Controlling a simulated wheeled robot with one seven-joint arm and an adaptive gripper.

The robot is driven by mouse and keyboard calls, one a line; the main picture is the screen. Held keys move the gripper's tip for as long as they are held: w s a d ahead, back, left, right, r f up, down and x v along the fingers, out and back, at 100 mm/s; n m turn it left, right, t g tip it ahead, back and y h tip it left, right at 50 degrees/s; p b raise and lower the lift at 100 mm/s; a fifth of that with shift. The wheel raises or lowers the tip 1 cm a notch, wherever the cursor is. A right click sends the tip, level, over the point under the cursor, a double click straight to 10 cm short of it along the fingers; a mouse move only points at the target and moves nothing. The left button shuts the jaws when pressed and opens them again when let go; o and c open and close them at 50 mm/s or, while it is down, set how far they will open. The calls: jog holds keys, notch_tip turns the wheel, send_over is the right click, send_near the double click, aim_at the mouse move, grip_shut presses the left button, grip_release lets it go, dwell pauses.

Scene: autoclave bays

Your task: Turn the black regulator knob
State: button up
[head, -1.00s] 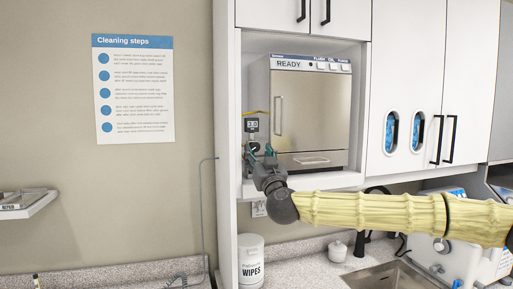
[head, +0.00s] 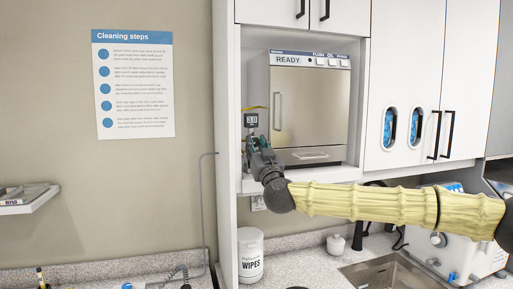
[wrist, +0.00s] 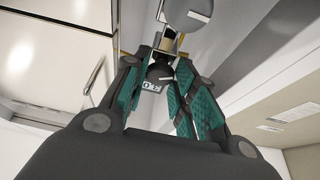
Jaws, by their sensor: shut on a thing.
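The regulator stands on the shelf at the left of a steel autoclave. In the head view its small digital display (head: 251,120) shows above my gripper (head: 254,145), seemingly reading 3.0. In the wrist view the black knob (wrist: 160,73), with a pale mark, sits between the fingertips of my gripper (wrist: 162,68). The teal-padded fingers are shut on it from both sides. In the head view my fingers hide the knob.
The autoclave (head: 312,110) reads READY and is close to the right of my gripper. The cabinet's white side panel (head: 226,160) is close to the left. A wipes tub (head: 250,258) stands on the counter below, left of the sink (head: 385,277).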

jog(key=shift+f+m+h+b, duration=0.3)
jog(key=shift+m+b, duration=0.5)
jog(key=shift+b, duration=1.6)
jog(key=shift+r+m+h+b, duration=0.15)
jog(key=shift+m+h+b, duration=0.6)
jog(key=shift+b, duration=0.65)
jog(key=shift+a+r+m+h+b, duration=0.1)
jog(key=shift+m+h+b, duration=0.7)
jog(key=shift+m, duration=0.65)
jog(key=shift+a+r+m+h+b, duration=0.1)
jog(key=shift+m+h+b, duration=0.35)
jog(key=shift+m+b, duration=0.8)
jog(key=o, duration=1)
jog(key=shift+d, duration=0.1)
jog(key=shift+o, duration=0.2)
jog(key=v, duration=0.8)
